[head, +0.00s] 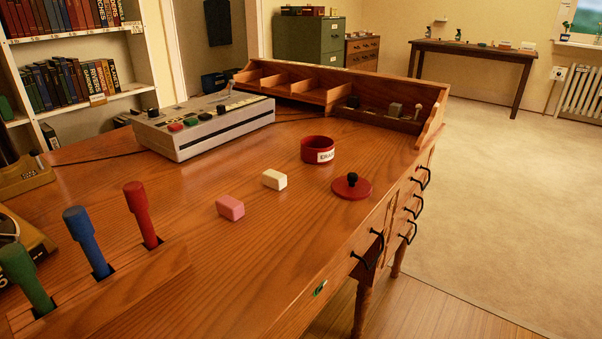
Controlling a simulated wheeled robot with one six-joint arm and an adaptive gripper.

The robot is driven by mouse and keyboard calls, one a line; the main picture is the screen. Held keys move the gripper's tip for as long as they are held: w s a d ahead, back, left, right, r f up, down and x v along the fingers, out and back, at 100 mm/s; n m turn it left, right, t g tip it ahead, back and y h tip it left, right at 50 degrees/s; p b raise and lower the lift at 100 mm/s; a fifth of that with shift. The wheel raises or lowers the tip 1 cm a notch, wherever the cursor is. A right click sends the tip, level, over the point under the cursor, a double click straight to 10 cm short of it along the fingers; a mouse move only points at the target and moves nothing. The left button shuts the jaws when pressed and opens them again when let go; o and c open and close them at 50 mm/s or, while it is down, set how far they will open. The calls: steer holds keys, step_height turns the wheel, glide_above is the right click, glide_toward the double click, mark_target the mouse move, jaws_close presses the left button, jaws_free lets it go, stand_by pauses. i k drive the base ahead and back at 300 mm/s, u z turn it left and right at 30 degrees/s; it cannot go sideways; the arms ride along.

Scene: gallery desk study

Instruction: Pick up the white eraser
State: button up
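The white eraser (275,180) is a small cream-white block lying flat on the wooden desk (190,225), near its middle. A pink eraser (230,207) lies to its left and a little nearer, apart from it. A round red container (317,149) with a white label, partly reading "ERA", stands behind and to the right of the white eraser. Its red lid (351,187) with a dark knob lies on the desk to the right. My gripper is not in view.
A grey console (203,125) with coloured buttons stands at the back left. Red (142,215), blue (86,242) and green (25,279) handles stand in a wooden block at the front left. A compartmented organizer (345,88) lines the back edge. Desk around the erasers is clear.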

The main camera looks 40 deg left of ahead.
mark_target(273, 179)
steer(key=i, duration=0.7)
steer(key=u, duration=2.05)
